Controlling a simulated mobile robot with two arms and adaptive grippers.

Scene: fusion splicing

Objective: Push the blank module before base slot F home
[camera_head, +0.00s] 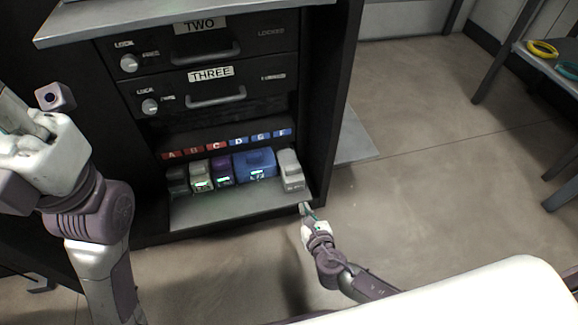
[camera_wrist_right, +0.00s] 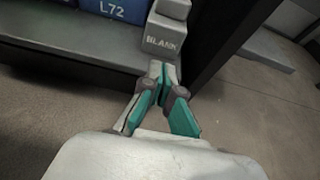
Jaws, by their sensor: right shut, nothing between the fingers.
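The blank module (camera_head: 290,172) is a light grey block at the right end of the row, below the blue F label (camera_head: 283,133). It stands upright on the shelf and sticks out farther forward than the blue module beside it. In the right wrist view its front face (camera_wrist_right: 163,42) reads BLANK. My right gripper (camera_head: 305,208) is shut and empty, in front of the module and slightly below it. In the wrist view its fingertips (camera_wrist_right: 163,68) are close under the module's front face; I cannot tell if they touch. My left arm shows at the left; its fingertips are not visible.
A blue module (camera_head: 255,166) marked L72 stands left of the blank one, with purple, light and dark modules farther left. The shelf (camera_head: 225,209) is bare in front. The cabinet's side wall (camera_head: 322,110) is close on the right. Drawers TWO and THREE are above.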

